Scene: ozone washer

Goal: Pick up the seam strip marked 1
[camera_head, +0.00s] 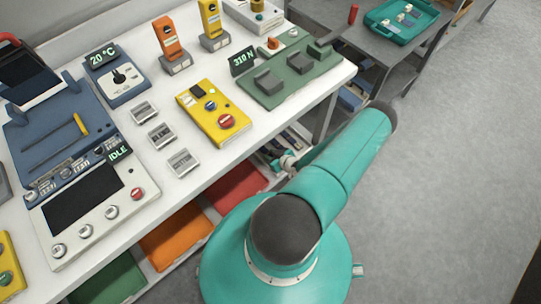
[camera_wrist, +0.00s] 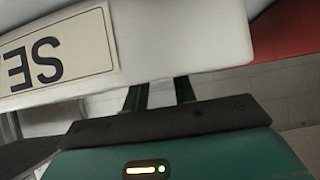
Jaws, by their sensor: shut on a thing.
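My gripper (camera_wrist: 160,92) shows in the wrist view as two dark fingers reaching from its teal body behind a white panel with an upside-down label (camera_wrist: 55,62). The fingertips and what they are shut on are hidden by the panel. In the head view, part of my wrist shows beside the front edge of the white bench (camera_head: 275,110), and the fingers cannot be made out. Three small grey pieces (camera_head: 144,111), (camera_head: 160,135), (camera_head: 183,162) lie in a row on the bench. Their marks are too small to read, so I cannot tell which seam strip is marked 1.
A yellow control box (camera_head: 213,112) and a green fixture (camera_head: 290,75) stand on the bench. A blue machine (camera_head: 40,130) is at the left. Red (camera_head: 237,186) and orange (camera_head: 175,238) bins sit below. The grey floor (camera_head: 450,180) at the right is clear.

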